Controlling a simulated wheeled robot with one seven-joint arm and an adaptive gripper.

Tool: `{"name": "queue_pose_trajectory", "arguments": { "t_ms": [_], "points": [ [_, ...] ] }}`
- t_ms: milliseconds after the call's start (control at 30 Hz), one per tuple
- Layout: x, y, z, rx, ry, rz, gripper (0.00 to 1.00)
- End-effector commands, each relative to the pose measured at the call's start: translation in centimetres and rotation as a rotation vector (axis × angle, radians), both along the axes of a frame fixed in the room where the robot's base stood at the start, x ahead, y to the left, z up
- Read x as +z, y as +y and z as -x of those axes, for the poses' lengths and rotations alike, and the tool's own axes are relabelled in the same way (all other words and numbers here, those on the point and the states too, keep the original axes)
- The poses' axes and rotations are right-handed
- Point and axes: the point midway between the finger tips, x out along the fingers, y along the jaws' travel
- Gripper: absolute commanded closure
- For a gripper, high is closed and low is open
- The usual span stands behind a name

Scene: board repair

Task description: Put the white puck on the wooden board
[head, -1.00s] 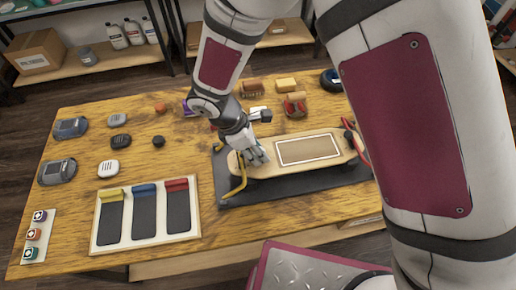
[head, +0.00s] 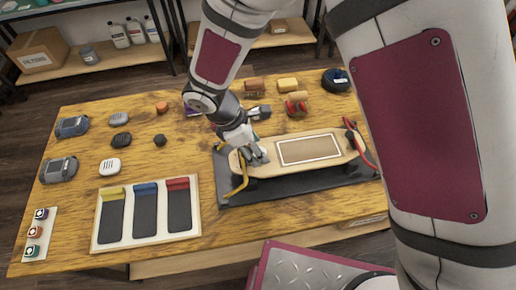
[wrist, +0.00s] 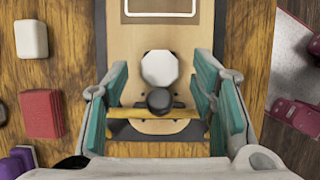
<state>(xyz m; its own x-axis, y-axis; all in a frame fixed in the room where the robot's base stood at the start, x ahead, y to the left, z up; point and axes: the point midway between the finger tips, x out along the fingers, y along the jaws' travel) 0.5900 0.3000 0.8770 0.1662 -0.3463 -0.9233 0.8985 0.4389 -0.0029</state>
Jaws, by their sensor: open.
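The wooden board (head: 333,140) is a long pale deck with a white-outlined rectangle, held over a dark mat at the right of the table. The white puck (wrist: 160,68) is eight-sided and lies on the board's bare wood (wrist: 213,50), outside the outlined rectangle. My gripper (head: 260,158) is low over the board's left end. In the wrist view my gripper's (wrist: 160,85) teal-padded fingers are spread wide, with clear gaps on both sides of the puck. In the head view the gripper mostly hides the puck.
A yellow clamp (head: 238,187) with a dark round knob (wrist: 159,100) crosses the board's end close to the fingers. A red clamp (head: 362,145) is at the other end. A tray (head: 147,238) with three dark slots lies left. Blocks stand behind the board.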

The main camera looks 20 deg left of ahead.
Motion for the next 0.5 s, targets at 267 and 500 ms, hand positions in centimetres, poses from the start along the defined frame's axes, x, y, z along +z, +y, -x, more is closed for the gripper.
{"name": "queue_pose_trajectory", "arguments": {
  "t_ms": [267,500],
  "points": [
    [5.4,2.1,0.9,-0.002,-0.002,-0.004,0.48],
    [8.7,3.3,1.5,-0.002,-0.001,-0.002,0.48]
  ]
}}
